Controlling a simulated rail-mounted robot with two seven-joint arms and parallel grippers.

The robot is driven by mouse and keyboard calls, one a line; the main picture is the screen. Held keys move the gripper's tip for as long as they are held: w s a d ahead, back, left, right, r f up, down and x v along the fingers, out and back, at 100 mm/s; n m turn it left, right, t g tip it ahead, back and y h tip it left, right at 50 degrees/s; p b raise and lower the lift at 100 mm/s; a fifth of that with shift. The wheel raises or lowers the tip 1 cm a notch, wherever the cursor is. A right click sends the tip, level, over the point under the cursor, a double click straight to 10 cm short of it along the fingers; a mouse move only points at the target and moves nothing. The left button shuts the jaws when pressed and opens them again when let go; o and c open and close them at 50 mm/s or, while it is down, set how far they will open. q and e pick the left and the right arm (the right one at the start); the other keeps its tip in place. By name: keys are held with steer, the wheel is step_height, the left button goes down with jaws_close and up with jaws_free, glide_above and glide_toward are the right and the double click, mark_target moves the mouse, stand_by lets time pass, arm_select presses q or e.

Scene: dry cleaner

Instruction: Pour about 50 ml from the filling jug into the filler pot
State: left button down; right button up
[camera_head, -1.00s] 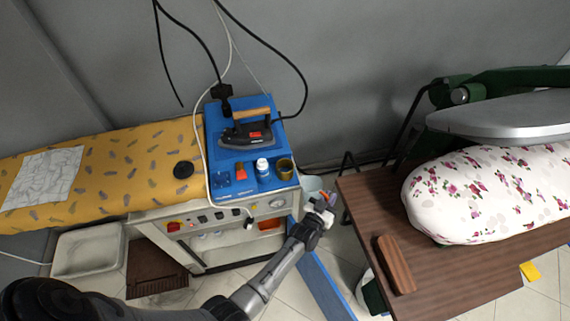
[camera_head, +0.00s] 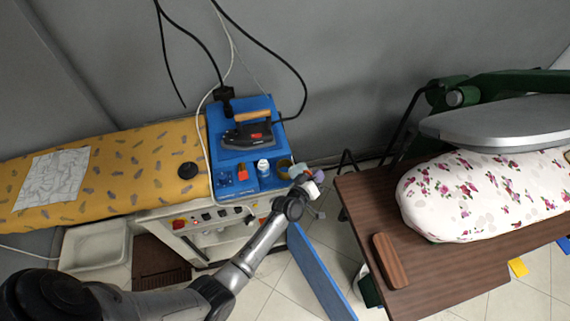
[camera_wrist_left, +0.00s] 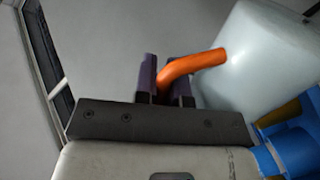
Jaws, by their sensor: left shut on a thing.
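My left gripper (camera_head: 311,181) is shut on the orange handle (camera_wrist_left: 190,68) of the pale, whitish filling jug (camera_wrist_left: 268,62). The jug shows small in the head view (camera_head: 298,170), held up at the right edge of the blue iron stand. A brass-coloured pot (camera_head: 283,166), which looks like the filler pot, stands in the stand's right front corner, close to the jug and partly hidden. A yellow-brown piece of it seems to show below the jug in the wrist view (camera_wrist_left: 281,114). I cannot see any liquid. My right gripper is not in view.
A white bottle with a blue cap (camera_head: 263,167) stands left of the pot. An iron (camera_head: 248,136) rests behind on the blue stand (camera_head: 228,158). A brown table (camera_head: 425,270) with a floral pressing board lies to the right. Cables hang above the iron.

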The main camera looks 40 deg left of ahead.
arm_select(q)
steer(key=shift+w+a+r+n+p, duration=0.1)
steer(key=shift+a+r+n+p, duration=0.15)
steer(key=shift+r+n, duration=0.25)
steer(key=shift+a+r+n+p, duration=0.25)
steer(key=shift+r+n, duration=0.15)
steer(key=shift+r, duration=0.15)
steer(key=shift+a+r+n+h, duration=0.3)
steer(key=shift+r+n, duration=0.05)
steer(key=shift+n, duration=0.05)
steer(key=shift+a+r+n+p, duration=0.2)
steer(key=shift+r+n+p, duration=0.05)
steer(key=shift+n+p, duration=0.1)
steer(key=shift+a+r+n, duration=0.3)
steer(key=shift+n, duration=0.05)
steer(key=shift+w+a+r+n+g+h+p, duration=0.1)
steer(key=shift+a+r+n+g+h+p, duration=0.2)
steer(key=shift+p, duration=0.1)
steer(key=shift+a+r, duration=0.15)
steer(key=shift+a, duration=0.2)
steer(key=shift+a+n, duration=0.15)
steer(key=shift+n, duration=0.15)
steer(key=shift+w+a+r, duration=0.1)
steer(key=shift+a+r, duration=0.1)
steer(key=shift+a, duration=0.2)
stand_by(0.9)
steer(key=shift+a+r+n+h, duration=0.15)
steer(key=shift+a+n+h, duration=0.15)
steer(key=shift+a+n, duration=0.1)
